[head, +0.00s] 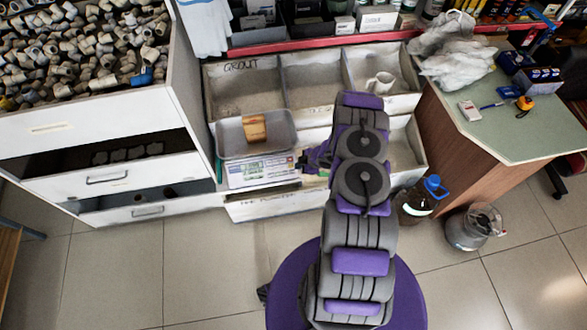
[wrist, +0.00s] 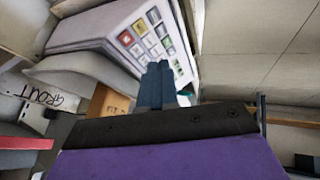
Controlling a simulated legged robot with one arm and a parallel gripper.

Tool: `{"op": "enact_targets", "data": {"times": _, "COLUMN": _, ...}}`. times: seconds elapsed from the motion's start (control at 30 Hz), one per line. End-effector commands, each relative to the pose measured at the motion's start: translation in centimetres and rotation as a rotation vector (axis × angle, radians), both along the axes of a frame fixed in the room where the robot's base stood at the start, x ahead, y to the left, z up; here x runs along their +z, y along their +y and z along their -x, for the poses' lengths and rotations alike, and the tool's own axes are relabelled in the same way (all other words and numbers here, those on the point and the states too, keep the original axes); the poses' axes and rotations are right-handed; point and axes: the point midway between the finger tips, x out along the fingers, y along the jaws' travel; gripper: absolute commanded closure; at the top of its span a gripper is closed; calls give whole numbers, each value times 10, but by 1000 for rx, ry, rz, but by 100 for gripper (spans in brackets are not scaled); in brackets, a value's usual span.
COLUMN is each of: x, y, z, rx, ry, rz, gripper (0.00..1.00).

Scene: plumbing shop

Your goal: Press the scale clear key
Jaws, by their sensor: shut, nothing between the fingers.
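The white scale (head: 262,171) stands at the front of the bins, with a grey metal pan (head: 228,136) on top. A brown-orange packet (head: 255,128) lies in the pan. In the wrist view the scale's keypad (wrist: 152,38) shows several coloured and grey keys; their labels are too small to read, so I cannot tell which is clear. My gripper (head: 303,163) is at the scale's right end in the head view. Its dark fingers (wrist: 157,72) are shut and empty, overlapping the keypad's lower edge in the wrist view. I cannot tell whether they touch it.
Open bins (head: 243,88), one marked GROUT, stand behind the scale. A drawer cabinet (head: 95,130) full of pipe fittings is at left. A green-topped counter (head: 490,125) is at right. A blue-capped bottle (head: 418,200) and a clear jug (head: 473,228) stand on the floor right of my arm.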

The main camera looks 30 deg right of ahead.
Motion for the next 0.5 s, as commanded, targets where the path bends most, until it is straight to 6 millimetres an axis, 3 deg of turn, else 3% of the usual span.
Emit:
{"op": "enact_targets", "data": {"times": 0.2, "x": 17, "y": -3, "z": 22, "rx": 57, "ry": 81, "rz": 112, "gripper": 100}}
{"op": "enact_targets", "data": {"times": 0.5, "x": 23, "y": -6, "z": 32, "rx": 80, "ry": 112, "rz": 149, "gripper": 100}}
